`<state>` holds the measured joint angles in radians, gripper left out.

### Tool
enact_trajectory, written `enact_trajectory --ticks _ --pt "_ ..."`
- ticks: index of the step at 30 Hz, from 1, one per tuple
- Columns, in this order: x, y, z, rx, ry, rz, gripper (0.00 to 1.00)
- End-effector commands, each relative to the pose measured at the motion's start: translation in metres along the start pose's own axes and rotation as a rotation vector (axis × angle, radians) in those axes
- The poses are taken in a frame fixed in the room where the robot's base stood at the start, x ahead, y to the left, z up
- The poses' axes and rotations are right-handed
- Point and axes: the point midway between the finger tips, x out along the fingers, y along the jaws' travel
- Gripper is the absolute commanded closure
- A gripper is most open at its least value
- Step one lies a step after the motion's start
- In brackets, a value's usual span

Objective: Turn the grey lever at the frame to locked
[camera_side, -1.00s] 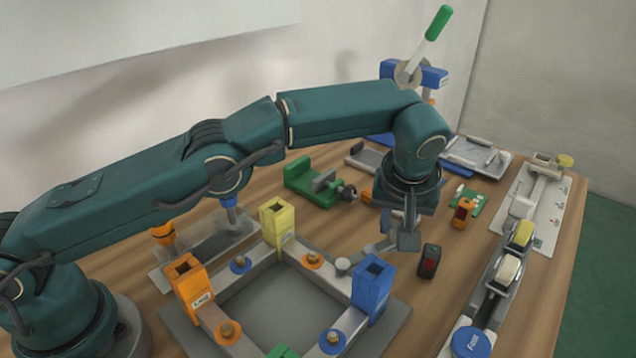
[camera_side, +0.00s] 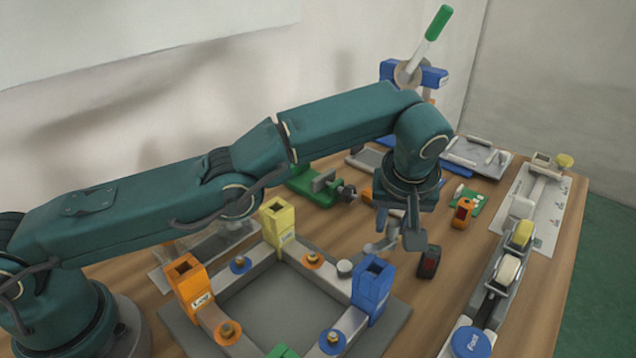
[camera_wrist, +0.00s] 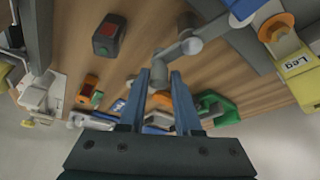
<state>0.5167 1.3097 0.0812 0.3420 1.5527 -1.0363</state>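The grey lever (camera_wrist: 176,51) shows in the wrist view. It reaches out from the frame beside the blue post (camera_side: 372,287) and ends in a round grey knob (camera_wrist: 160,66). My gripper (camera_wrist: 160,78) is open, with its two fingertips on either side of the knob. Whether they touch it cannot be told. In the side view my gripper (camera_side: 401,242) is low, just behind the blue post, and partly covers the lever. The grey frame (camera_side: 320,288) lies on the table with orange and yellow posts at other corners.
A dark box with a red button (camera_side: 429,261) stands just right of my gripper. A green vise (camera_side: 315,183) is behind. An orange device (camera_side: 462,212) and a rail with rollers (camera_side: 497,290) are to the right. Bare table lies between the box and rail.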

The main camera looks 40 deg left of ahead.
Motion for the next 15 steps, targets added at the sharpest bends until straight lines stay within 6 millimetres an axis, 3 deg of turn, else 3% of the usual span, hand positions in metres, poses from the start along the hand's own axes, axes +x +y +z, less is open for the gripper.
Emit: enact_trajectory --ticks 15 --pt "-0.0004 0.0012 0.0 0.011 0.0 0.005 0.43"
